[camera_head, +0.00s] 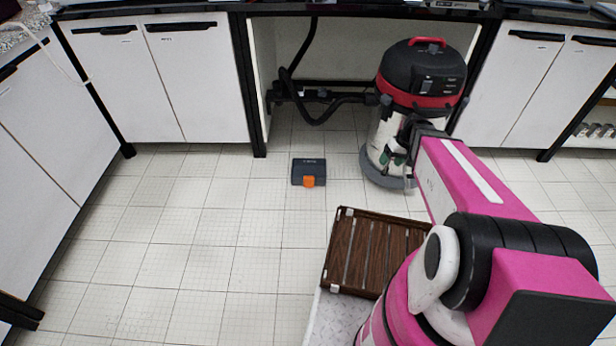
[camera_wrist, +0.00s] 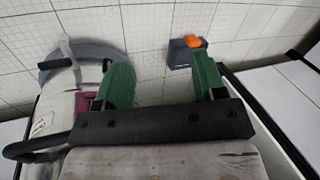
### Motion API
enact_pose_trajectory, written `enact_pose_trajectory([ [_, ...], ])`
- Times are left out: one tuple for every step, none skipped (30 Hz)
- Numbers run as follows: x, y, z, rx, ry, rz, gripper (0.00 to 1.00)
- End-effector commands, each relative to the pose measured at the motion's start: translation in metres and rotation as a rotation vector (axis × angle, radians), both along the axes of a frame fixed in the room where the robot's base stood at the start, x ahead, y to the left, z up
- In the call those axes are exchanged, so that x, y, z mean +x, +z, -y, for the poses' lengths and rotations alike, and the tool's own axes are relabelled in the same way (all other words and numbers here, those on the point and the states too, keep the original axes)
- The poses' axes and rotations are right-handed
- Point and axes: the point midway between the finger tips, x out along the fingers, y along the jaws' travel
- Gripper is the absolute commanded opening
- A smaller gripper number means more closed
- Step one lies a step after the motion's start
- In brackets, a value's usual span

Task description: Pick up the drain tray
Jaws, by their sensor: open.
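A small dark grey box with an orange tab (camera_head: 309,172) lies flat on the tiled floor, in front of the open bay under the bench. It looks like the drain tray, though no label is readable. It also shows in the wrist view (camera_wrist: 179,56), orange tab upward, its right edge partly behind a fingertip. My gripper (camera_wrist: 165,80) has two green fingers set wide apart with nothing between them. In the head view my gripper (camera_head: 396,157) is in front of the vacuum cleaner, right of the box and apart from it.
A red and black vacuum cleaner (camera_head: 421,75) stands right of the box, its black hose (camera_head: 335,110) running back into the bay. A brown slatted crate (camera_head: 377,250) is nearer, at lower right. White cabinets (camera_head: 160,80) line the back. The floor left of the box is clear.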

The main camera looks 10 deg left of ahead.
Motion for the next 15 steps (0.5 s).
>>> enact_pose_trajectory([
  [0.011, -0.011, -0.007, 0.026, 0.033, 0.000, 0.64],
  [0.015, -0.017, -0.012, 0.042, 0.056, 0.001, 0.64],
  [0.021, -0.024, -0.018, 0.067, 0.086, 0.004, 0.64],
  [0.025, -0.029, -0.023, 0.086, 0.110, 0.007, 0.64],
  [0.030, -0.035, -0.029, 0.107, 0.135, 0.011, 0.64],
  [0.036, -0.044, -0.037, 0.137, 0.170, 0.017, 0.64],
  [0.042, -0.052, -0.043, 0.161, 0.199, 0.022, 0.64],
  [0.047, -0.060, -0.049, 0.186, 0.228, 0.027, 0.64],
  [0.056, -0.071, -0.059, 0.225, 0.271, 0.039, 0.64],
  [0.063, -0.081, -0.067, 0.258, 0.306, 0.048, 0.64],
  [0.070, -0.092, -0.077, 0.294, 0.344, 0.061, 0.64],
  [0.080, -0.108, -0.090, 0.345, 0.396, 0.081, 0.64],
  [0.088, -0.121, -0.100, 0.385, 0.437, 0.099, 0.64],
  [0.095, -0.134, -0.111, 0.428, 0.478, 0.121, 0.64],
  [0.105, -0.151, -0.125, 0.483, 0.531, 0.152, 0.64],
])
